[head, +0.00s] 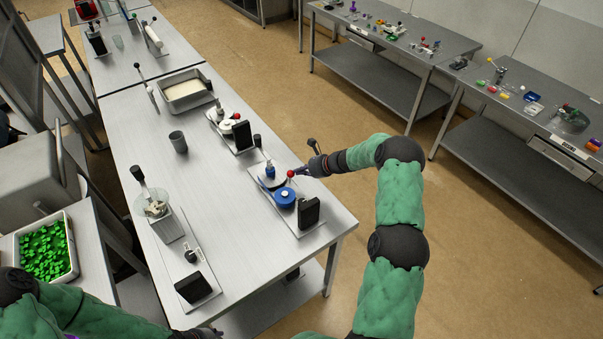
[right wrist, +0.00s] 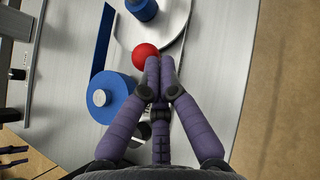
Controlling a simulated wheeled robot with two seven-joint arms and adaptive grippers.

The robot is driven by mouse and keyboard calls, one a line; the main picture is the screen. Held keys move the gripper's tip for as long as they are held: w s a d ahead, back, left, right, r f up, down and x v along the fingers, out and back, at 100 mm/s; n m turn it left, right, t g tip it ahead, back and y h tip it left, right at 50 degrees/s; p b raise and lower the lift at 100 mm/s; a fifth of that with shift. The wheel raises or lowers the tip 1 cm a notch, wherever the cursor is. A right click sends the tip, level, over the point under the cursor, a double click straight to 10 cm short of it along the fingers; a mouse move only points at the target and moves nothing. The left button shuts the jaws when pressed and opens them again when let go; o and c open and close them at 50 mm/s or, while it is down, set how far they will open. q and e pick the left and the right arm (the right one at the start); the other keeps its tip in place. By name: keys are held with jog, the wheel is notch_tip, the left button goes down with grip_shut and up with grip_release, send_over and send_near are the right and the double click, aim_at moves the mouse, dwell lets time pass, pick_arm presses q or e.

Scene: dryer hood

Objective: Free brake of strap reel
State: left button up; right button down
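The strap reel is a blue drum (head: 285,197) on a grey base plate (head: 308,236) near the table's right edge. It also shows in the right wrist view (right wrist: 112,97), with a blue strap beside it. A red ball knob (head: 291,173) stands beside the drum, close to a white disc with a blue knob (head: 270,169). My right gripper (head: 309,169) reaches in from the right. Its fingertips are together, right against the red ball (right wrist: 145,56); any grip on a lever beneath is hidden. My left gripper (head: 206,332) is partly visible at the bottom edge, its fingers unclear.
A black block (head: 309,212) stands on the same plate. Another similar station (head: 238,131), a grey cup (head: 178,142) and a metal tray (head: 186,92) lie farther back. A station with a black-handled lever (head: 140,177) is at left.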

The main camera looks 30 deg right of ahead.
jog(key=shift+r, duration=0.15)
pick_arm(q)
jog(key=shift+r+p, duration=0.4)
jog(key=shift+p, duration=0.05)
pick_arm(e)
jog(key=shift+r, duration=0.7)
pick_arm(q)
jog(key=shift+s+d+f, duration=0.3)
jog(key=shift+s+d, duration=0.25)
jog(key=shift+s, duration=0.1)
pick_arm(e)
jog(key=d+v, duration=0.1)
jog(key=v, duration=1.2)
jog(key=shift+w, duration=0.35)
